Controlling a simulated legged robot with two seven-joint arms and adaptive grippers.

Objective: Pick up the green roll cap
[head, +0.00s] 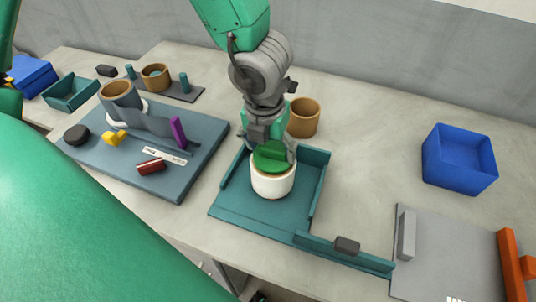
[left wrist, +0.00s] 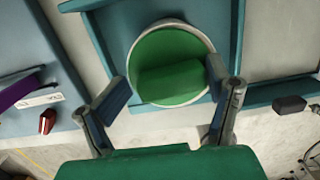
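The green roll cap (head: 270,158) sits on top of a white round container (head: 272,184), which stands on a teal tray (head: 240,212). In the left wrist view the cap (left wrist: 160,48) is a green disc with a raised block-like grip, inside the pale rim. My left gripper (head: 270,150) is right above the cap, pointing down. In the left wrist view its two fingers (left wrist: 168,92) are spread on either side of the grip. The right finger overlaps the cap's edge; contact cannot be told. My right gripper is not in view.
A brown cup (head: 303,117) stands just behind the tray. A blue bin (head: 458,158) and a grey board (head: 440,262) are at the right. A blue-grey board (head: 180,185) with several small items lies at the left. Bare counter shows between tray and bin.

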